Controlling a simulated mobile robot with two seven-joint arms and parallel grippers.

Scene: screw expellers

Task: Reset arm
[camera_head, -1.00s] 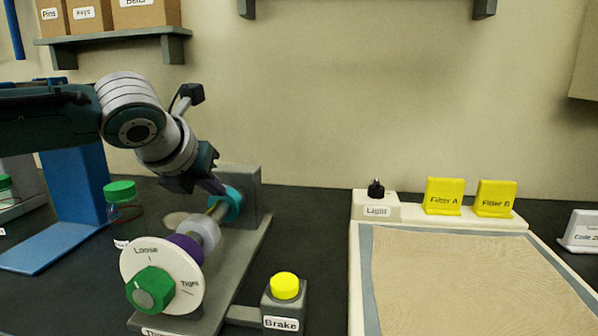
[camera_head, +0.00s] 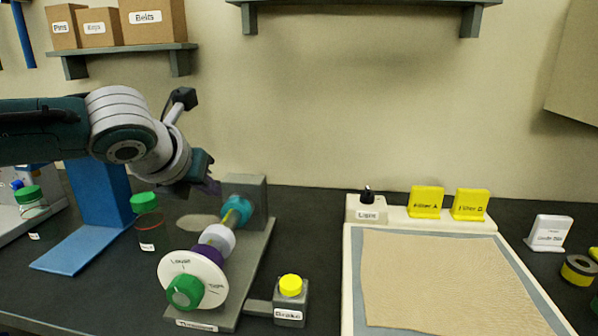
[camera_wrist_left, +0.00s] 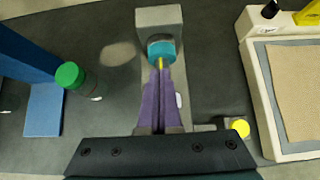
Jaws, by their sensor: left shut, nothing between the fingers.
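My left arm comes in from the left in the head view. Its left gripper (camera_head: 212,187) is above and just left of the rear of the tensioner fixture, with nothing held. In the left wrist view its two purple fingers (camera_wrist_left: 161,88) are together and point toward the teal collar (camera_wrist_left: 162,50). The fixture (camera_head: 247,262) has a grey base, a teal collar (camera_head: 237,209), a white ring, a purple part and a white dial (camera_head: 207,265) with a green knob (camera_head: 185,292). My right gripper does not show.
A brake box with a yellow button (camera_head: 290,285) stands right of the fixture. A green-capped jar (camera_head: 147,228) and a blue stand (camera_head: 98,205) are to the left.

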